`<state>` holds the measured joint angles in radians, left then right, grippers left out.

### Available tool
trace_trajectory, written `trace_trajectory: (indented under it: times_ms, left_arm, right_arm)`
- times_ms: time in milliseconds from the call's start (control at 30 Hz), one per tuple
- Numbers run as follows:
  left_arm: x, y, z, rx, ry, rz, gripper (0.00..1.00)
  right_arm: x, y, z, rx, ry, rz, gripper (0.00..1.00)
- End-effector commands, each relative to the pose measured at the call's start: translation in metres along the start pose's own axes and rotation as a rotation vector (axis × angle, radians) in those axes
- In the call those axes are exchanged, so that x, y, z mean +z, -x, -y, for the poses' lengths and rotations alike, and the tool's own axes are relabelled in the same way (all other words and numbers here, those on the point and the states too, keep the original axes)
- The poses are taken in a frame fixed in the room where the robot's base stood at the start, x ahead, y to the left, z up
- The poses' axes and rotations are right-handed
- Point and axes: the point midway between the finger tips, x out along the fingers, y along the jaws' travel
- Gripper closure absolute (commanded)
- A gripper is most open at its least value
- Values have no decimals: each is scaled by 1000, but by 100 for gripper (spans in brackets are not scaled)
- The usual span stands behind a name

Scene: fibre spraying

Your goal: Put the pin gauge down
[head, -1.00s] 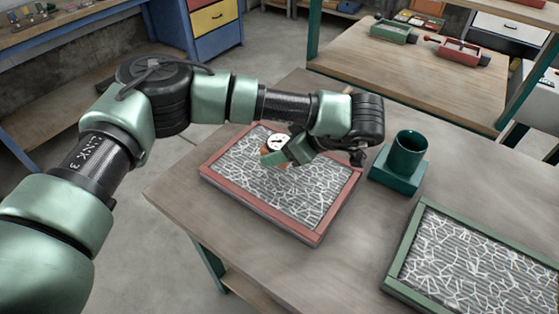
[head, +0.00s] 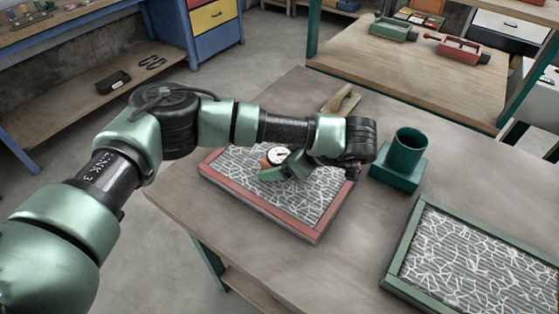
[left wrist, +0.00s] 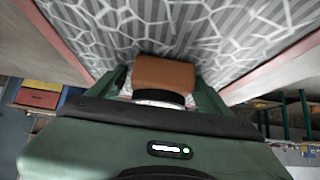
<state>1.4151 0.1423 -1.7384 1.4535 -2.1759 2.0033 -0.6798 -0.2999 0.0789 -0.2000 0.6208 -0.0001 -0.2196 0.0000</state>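The pin gauge (head: 277,156) has a round white dial and an orange-brown body. My left gripper (head: 289,163) is shut on it and holds it over the red-framed panel (head: 318,233), whose surface is covered with white fibres. In the left wrist view the gauge's brown block (left wrist: 165,74) sits between the green fingers, with a pale and black ring below it. The block is close to the fibre surface; I cannot tell whether it touches. My right gripper is not in view.
A dark green cup-shaped holder (head: 405,155) stands right of the red frame. A green-framed fibre panel (head: 398,258) lies at the right. A wooden-handled tool (head: 342,98) lies at the back of the table. Bare tabletop lies between the two frames.

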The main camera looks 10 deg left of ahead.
Motion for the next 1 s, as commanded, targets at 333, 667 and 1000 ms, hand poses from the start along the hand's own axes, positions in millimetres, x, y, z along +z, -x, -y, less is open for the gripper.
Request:
trace_trajectory:
  times_ms: [333, 667, 1000]
  left_arm:
    - [-4, 5, 0, 0, 0, 1, 22]
    - [-3, 69, -2, 7, 1, -4, 22]
    - [-2, 118, 0, 0, 1, -1, 22]
  right_arm:
    - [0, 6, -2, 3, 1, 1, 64]
    - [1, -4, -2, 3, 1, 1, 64]
    - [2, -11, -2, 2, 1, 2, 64]
